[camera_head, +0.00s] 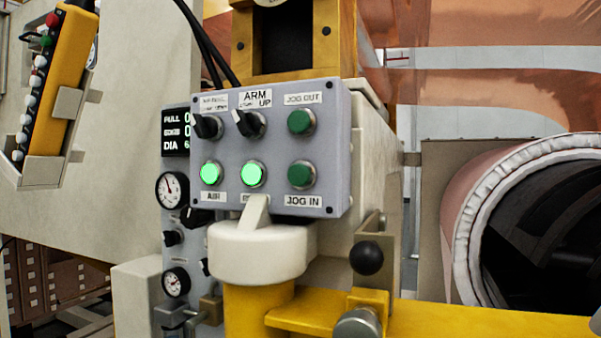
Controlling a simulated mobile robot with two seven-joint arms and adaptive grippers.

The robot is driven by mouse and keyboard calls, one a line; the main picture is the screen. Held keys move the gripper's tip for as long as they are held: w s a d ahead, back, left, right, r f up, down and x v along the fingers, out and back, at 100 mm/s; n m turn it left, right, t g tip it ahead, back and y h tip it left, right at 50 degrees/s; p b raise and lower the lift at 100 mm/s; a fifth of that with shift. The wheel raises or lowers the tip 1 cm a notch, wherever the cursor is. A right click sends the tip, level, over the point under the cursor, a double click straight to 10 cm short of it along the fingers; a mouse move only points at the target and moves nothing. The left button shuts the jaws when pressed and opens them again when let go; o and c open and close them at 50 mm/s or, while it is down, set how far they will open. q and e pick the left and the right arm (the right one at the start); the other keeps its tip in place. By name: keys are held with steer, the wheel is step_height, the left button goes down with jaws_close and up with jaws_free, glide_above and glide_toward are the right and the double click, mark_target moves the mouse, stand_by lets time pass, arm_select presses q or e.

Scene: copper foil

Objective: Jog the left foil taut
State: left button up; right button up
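A grey control panel (270,150) faces me in the middle of the view. Its right column has a dark green JOG OUT button (300,122) above a dark green JOG IN button (300,174); both look unlit. Two green buttons at its lower left are lit, one labelled AIR (211,173). Two black selector knobs sit above them, one under an ARM UP label (249,123). Copper foil (480,95) spans the upper right, its lower edge curving; which foil is the left one I cannot tell. Neither of my grippers is in view.
A large roll (470,190) with a dark hollow core stands at right. A white cap (262,252) on a yellow post stands below the panel. A black ball knob (367,258) and a yellow bar (460,318) are at lower right. Gauges (172,188) and a yellow pendant (57,75) are left.

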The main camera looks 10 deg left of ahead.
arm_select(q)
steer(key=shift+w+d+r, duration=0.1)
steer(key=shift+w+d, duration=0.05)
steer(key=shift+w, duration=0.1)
